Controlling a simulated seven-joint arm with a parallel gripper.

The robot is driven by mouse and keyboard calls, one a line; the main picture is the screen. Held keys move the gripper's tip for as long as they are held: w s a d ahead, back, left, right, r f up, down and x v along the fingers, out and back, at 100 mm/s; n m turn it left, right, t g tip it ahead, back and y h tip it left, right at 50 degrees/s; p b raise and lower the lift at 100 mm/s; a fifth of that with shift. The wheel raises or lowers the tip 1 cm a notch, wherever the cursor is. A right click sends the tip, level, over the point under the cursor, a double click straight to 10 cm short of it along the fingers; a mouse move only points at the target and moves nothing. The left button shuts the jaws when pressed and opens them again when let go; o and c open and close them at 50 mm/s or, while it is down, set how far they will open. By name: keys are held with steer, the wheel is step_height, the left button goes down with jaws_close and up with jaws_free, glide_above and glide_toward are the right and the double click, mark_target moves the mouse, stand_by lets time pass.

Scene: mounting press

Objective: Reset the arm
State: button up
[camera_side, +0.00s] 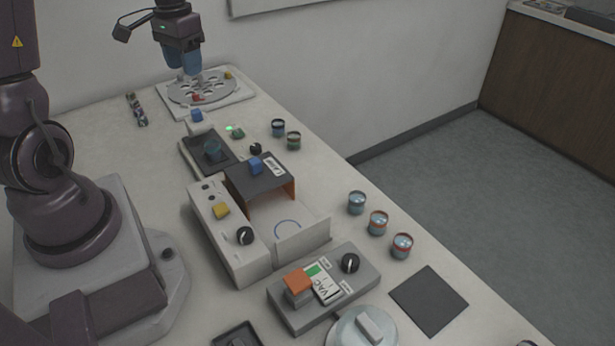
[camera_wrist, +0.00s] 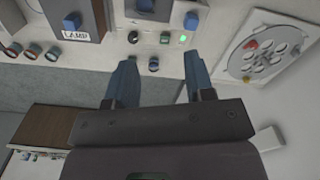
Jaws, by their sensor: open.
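My gripper (camera_side: 190,66) is at the far end of the table in the side view, above the white base with the round grey disc. Its blue fingers point down and are apart with nothing between them. In the wrist view my gripper (camera_wrist: 160,88) also shows open and empty, with both blue fingers clear of everything.
Below my gripper lies the perforated disc (camera_side: 203,88) with small red and yellow pieces. Along the table stand a dark-topped press box (camera_side: 262,178), a grey vacuum unit (camera_side: 325,300) and several small jars (camera_side: 377,222). A dark square mat (camera_side: 428,300) lies near the right edge.

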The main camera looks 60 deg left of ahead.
steer(key=s+d+r+m+t, duration=0.2)
steer(key=d+r, duration=0.3)
steer(key=d, duration=0.7)
steer(key=s+d+r+m+t, duration=0.1)
steer(key=s+d+r+t, duration=0.2)
steer(key=d, duration=0.9)
step_height(320, 180, up, 3)
steer(key=shift+s+d+f+m+t, duration=0.1)
steer(key=shift+s+d+m+t, duration=0.2)
steer(key=shift+s, duration=0.4)
steer(key=shift+a, duration=0.1)
